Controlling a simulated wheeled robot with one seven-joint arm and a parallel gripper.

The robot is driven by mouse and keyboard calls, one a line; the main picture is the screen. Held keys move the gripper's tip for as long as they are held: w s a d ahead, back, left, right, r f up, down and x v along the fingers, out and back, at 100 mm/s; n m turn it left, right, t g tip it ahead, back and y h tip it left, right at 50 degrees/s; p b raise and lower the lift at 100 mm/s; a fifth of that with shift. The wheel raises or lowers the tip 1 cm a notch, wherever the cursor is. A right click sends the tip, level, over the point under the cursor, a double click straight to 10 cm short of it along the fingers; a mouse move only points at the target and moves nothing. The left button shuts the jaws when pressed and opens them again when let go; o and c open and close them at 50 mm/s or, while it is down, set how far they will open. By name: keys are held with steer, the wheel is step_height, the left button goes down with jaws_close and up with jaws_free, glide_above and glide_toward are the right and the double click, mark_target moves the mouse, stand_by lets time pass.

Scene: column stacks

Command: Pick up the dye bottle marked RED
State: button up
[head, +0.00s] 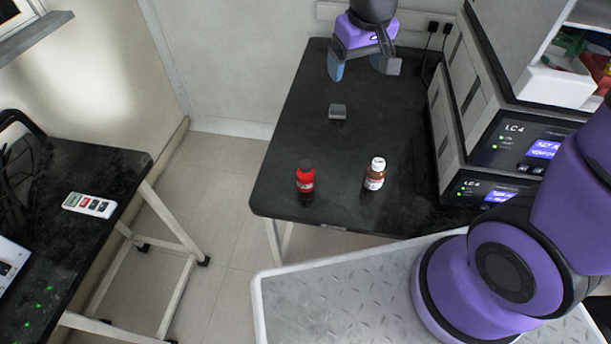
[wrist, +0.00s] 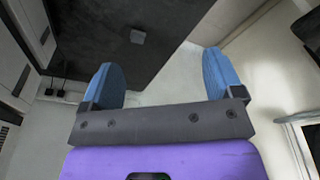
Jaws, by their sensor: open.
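My gripper (head: 362,68) is open and empty above the far end of the bench, well behind and above both bottles. In the wrist view, my gripper's blue fingers (wrist: 163,85) are spread apart with nothing between them. Neither bottle shows in the wrist view.
A small grey block (head: 338,111) lies on the black bench (head: 290,130) behind the bottles; it also shows in the wrist view (wrist: 138,37). Stacked LC4 instruments (head: 510,150) edge the bench's right side. A separate table at left holds a remote-like device (head: 88,205).

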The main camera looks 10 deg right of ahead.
steer(key=w+a+f+n+g, duration=0.1)
steer(key=a+f, duration=0.2)
steer(key=f, duration=0.3)
steer(key=w+a+f, duration=0.2)
steer(key=a+f, duration=0.1)
steer(key=f, duration=0.3)
steer(key=g, duration=0.1)
glide_toward(306, 171)
steer(key=shift+w+f+n, duration=0.2)
steer(key=shift+w, duration=0.4)
steer(key=shift+w+f+n, duration=0.2)
steer(key=shift+w, duration=0.45)
step_height(306, 171, down, 6)
steer(key=shift+s+r, duration=0.1)
steer(key=shift+s+f, duration=0.15)
steer(key=shift+f, duration=1.15)
steer(key=shift+s+f, duration=0.1)
steer(key=shift+f, duration=1.25)
steer(key=shift+c, duration=0.2)
steer(key=c, duration=1.1)
